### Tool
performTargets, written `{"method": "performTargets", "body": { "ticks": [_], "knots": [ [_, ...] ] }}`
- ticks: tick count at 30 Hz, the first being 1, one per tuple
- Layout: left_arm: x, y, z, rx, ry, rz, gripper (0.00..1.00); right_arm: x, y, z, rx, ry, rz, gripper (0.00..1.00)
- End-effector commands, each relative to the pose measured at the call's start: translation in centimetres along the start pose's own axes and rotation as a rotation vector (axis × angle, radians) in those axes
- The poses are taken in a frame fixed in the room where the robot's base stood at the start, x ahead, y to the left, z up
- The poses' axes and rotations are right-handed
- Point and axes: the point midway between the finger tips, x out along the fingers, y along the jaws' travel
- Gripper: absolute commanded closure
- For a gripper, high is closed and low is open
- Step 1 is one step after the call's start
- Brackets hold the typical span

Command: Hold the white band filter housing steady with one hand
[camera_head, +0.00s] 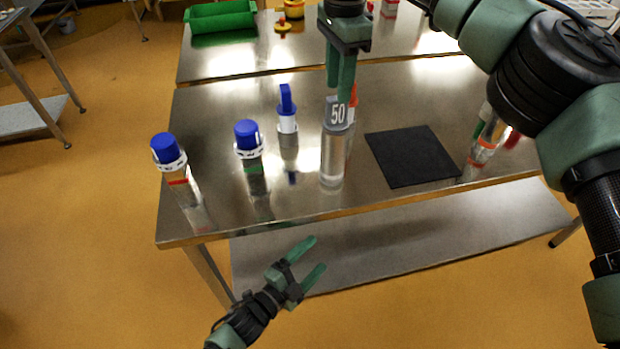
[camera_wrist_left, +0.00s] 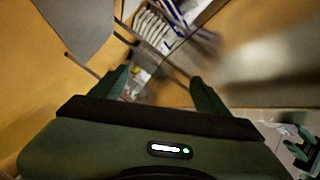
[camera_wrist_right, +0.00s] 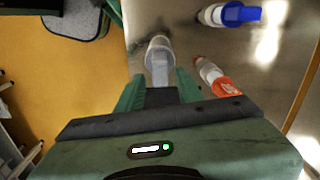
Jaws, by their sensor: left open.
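A filter housing with a blue tab handle and a white band (camera_head: 288,124) stands upright on the steel table; it also shows at the top of the right wrist view (camera_wrist_right: 212,15). Nearer the front, a clear housing with a grey top marked "50" (camera_head: 333,158) stands upright; it also shows in the right wrist view (camera_wrist_right: 160,50). My right gripper (camera_head: 341,98) points down at this grey top, its fingers close on either side of it. An orange-handled housing (camera_head: 352,98) is partly hidden behind. My left gripper (camera_head: 312,256) is open and empty, in front of the table.
Two blue-capped bottles with white collars (camera_head: 168,150) (camera_head: 247,138) stand on the left. A black mat (camera_head: 410,156) lies right of the grey-topped housing. More containers (camera_head: 485,145) stand near my right arm. The table (camera_head: 225,105) has a lower shelf (camera_head: 400,235).

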Motion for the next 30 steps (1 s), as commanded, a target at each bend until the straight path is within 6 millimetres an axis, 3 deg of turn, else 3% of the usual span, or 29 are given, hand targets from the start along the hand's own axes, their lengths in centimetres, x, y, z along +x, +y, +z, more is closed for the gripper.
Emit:
{"method": "performTargets", "body": {
  "ticks": [1,6,11,14,17,21,25,30],
  "knots": [
    [0.7,-2.3,-2.2,0.07,0.069,-0.047,0.24,0.0,0.0,0.0,0.0,0.0,0.0,0.64],
    [1.5,-8.2,-9.6,0.312,0.273,-0.198,0.24,0.0,0.0,0.0,0.0,0.0,0.0,0.64],
    [0.9,-12.7,-15.7,0.566,0.42,-0.339,0.24,0.0,0.0,0.0,0.0,0.0,0.0,0.64],
    [0.7,-15.2,-18.6,0.872,0.467,-0.416,0.24,0.0,0.0,0.0,0.0,0.0,0.0,0.64],
    [2.2,-15.6,-16.2,1.234,0.376,-0.369,0.24,0.0,0.0,0.0,0.0,0.0,0.0,0.64],
    [4.0,-16.9,-10.7,1.621,0.2,-0.256,0.24,0.0,0.0,0.0,0.0,0.0,0.0,0.64],
    [4.6,-19.0,-6.7,1.883,0.057,-0.171,0.24,0.0,0.0,0.0,0.0,0.0,0.0,0.64],
    [4.8,-20.8,-4.2,2.043,-0.042,-0.113,0.24,0.0,0.0,0.0,0.0,0.0,0.0,0.64]
  ]
}}
